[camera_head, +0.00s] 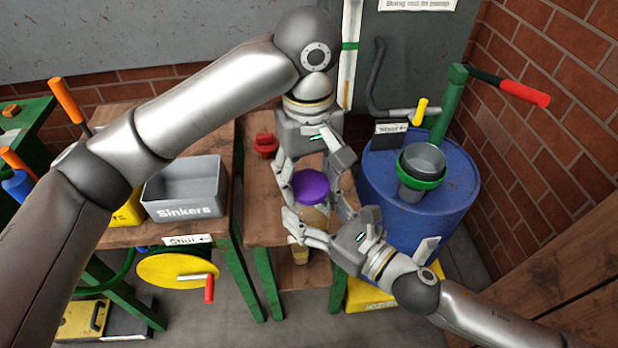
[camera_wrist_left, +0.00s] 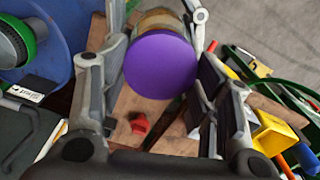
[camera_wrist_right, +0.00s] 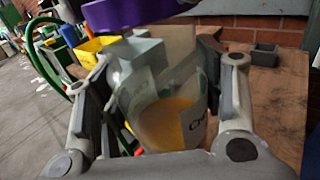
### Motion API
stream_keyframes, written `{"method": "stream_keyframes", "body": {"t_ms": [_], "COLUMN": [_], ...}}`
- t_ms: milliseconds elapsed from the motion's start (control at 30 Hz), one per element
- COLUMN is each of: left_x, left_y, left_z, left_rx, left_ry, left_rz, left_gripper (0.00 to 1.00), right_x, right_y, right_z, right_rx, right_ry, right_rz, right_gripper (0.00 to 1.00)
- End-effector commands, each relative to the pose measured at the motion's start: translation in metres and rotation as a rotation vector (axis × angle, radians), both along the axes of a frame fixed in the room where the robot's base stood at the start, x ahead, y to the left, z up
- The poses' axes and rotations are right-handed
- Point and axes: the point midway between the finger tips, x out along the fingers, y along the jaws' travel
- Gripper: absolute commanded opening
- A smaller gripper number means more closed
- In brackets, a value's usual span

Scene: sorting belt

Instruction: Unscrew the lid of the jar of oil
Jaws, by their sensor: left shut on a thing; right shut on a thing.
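The jar of oil (camera_head: 316,217) is between my two grippers in the head view, at the wooden bench's front. Its round purple lid (camera_head: 311,186) is on top; it also shows in the left wrist view (camera_wrist_left: 160,63). My left gripper (camera_head: 314,182) comes from behind and is shut on the lid, one finger on each side. My right gripper (camera_head: 325,226) comes from the lower right and is shut on the jar's body. In the right wrist view the clear jar (camera_wrist_right: 168,125) holds yellow oil and has a pale label, partly cut off. I cannot tell whether the jar touches the bench.
A grey bin marked Sinkers (camera_head: 187,211) stands on the bench to the left. A small red object (camera_head: 265,146) lies behind the jar. A yellow hand wheel (camera_head: 170,270) is lower left.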

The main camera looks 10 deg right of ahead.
Motion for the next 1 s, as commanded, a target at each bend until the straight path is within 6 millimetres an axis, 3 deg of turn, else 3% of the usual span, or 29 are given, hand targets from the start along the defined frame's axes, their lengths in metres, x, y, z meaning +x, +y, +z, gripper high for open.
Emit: {"method": "stream_keyframes", "body": {"t_ms": [533,800,1000], "left_x": [-0.001,0.000,-0.001], "left_y": [-0.001,-0.001,-0.001], "left_z": [0.009,0.041,0.048], "left_rx": [0.000,0.000,0.000], "left_ry": [0.001,-0.002,0.001], "left_rz": [-0.003,-0.003,-0.003], "left_gripper": [0.29,0.29,0.29], "right_x": [0.001,0.001,-0.001], "right_y": [0.000,0.000,0.002], "right_z": [0.002,0.002,0.002], "right_rx": [0.002,0.002,0.003], "right_ry": [-0.004,-0.004,-0.004], "right_rz": [-0.001,-0.001,-0.003], "right_gripper": [0.00,0.00,0.00]}}
